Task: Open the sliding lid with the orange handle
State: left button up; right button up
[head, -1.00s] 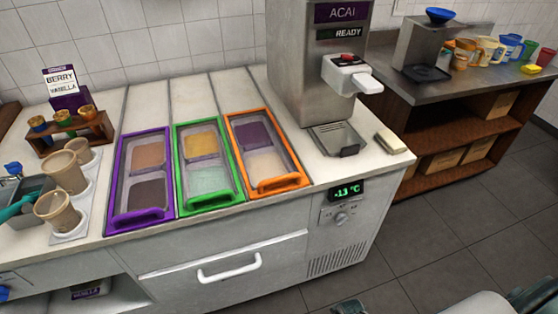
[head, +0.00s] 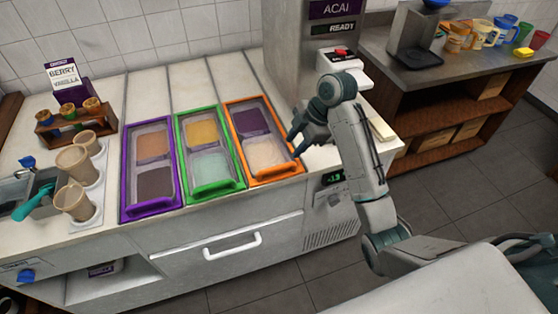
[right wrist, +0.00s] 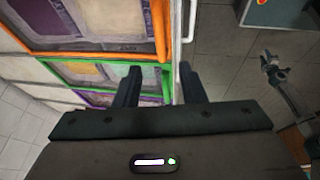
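The orange-framed topping lid (head: 233,137) is the right one of three on the counter. Its orange handle (head: 279,174) runs along its front edge. Purple and pale toppings show inside the frame, and the lid appears closed. My right gripper (head: 297,150) is over the lid's front right corner, beside the handle; touch cannot be told. In the right wrist view its two dark fingers (right wrist: 160,84) are apart with nothing between them, and the orange handle (right wrist: 158,30) lies beyond their tips. A small grey arm-like shape (right wrist: 275,75) at right may be my left arm.
Green (head: 215,191) and purple (head: 152,210) framed lids lie to the left. The acai machine (head: 305,45) stands behind at right. A white drawer handle (head: 232,246) projects from the counter front. Cups (head: 76,165) stand at the left.

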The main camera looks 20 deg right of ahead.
aim_at(277, 167)
jog(key=p+x, duration=0.1)
jog(key=x, duration=0.8)
jog(key=shift+a, duration=0.2)
jog(key=shift+a+f, duration=0.15)
jog(key=shift+f, duration=0.45)
jog(key=shift+w, duration=0.1)
grip_shut()
